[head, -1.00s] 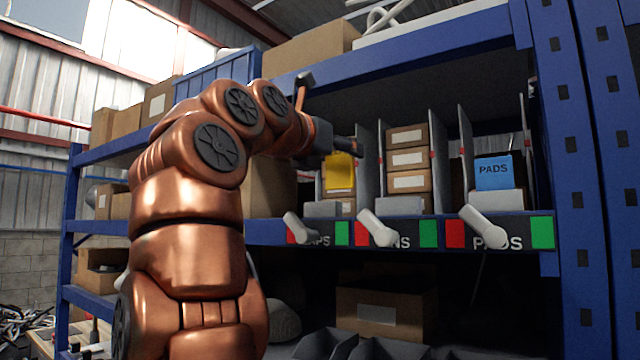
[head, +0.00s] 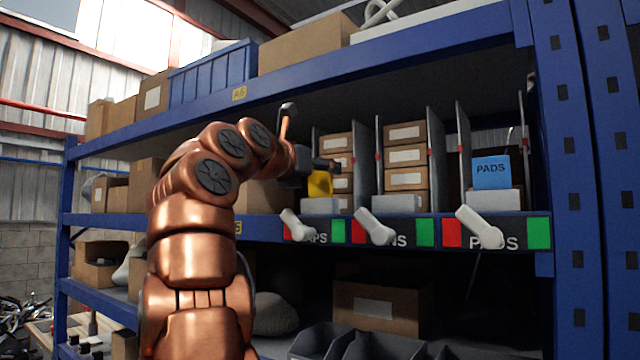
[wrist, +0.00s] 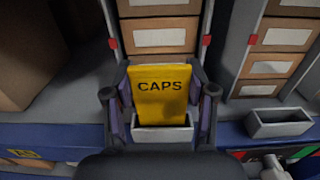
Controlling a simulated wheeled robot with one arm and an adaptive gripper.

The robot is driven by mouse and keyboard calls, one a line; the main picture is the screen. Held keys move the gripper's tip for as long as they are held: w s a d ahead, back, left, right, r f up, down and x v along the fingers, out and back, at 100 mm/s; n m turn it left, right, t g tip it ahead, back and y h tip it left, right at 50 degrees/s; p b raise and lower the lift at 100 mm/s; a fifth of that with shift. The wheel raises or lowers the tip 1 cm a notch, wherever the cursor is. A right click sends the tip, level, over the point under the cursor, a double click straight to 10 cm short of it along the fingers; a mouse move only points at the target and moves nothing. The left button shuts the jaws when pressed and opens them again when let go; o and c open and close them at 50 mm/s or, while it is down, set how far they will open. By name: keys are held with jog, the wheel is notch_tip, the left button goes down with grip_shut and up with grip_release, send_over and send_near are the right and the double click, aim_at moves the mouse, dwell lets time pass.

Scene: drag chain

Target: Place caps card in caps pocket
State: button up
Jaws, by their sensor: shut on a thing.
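The yellow caps card (head: 320,184), lettered CAPS, is held upright by my gripper and also shows in the wrist view (wrist: 160,92). My gripper (wrist: 160,108) has a finger on each side edge of the card and is shut on it. The grey caps pocket (head: 320,205) is on the shelf front above the CAPS label. In the wrist view the pocket (wrist: 162,134) lies directly below the card, and the card's lower edge overlaps the pocket's mouth. I cannot tell how deep the card sits in it.
Thin grey dividers (head: 364,160) stand either side of the boxes (head: 405,157). Pale levers (head: 375,227) jut out along the label strip. A blue PADS card (head: 491,172) stands in the right-hand pocket. Another empty grey pocket (wrist: 279,123) lies to the right.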

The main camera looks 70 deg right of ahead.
jog(key=shift+f+b, duration=0.3)
jog(key=shift+f, duration=0.8)
jog(key=shift+f+b, duration=0.2)
jog(key=shift+b, duration=0.1)
jog(key=o, duration=0.9)
jog(key=shift+r, duration=0.1)
jog(key=shift+r+p, duration=0.15)
jog(key=shift+p, duration=0.15)
jog(key=b+v, duration=0.3)
jog(key=v, duration=0.9)
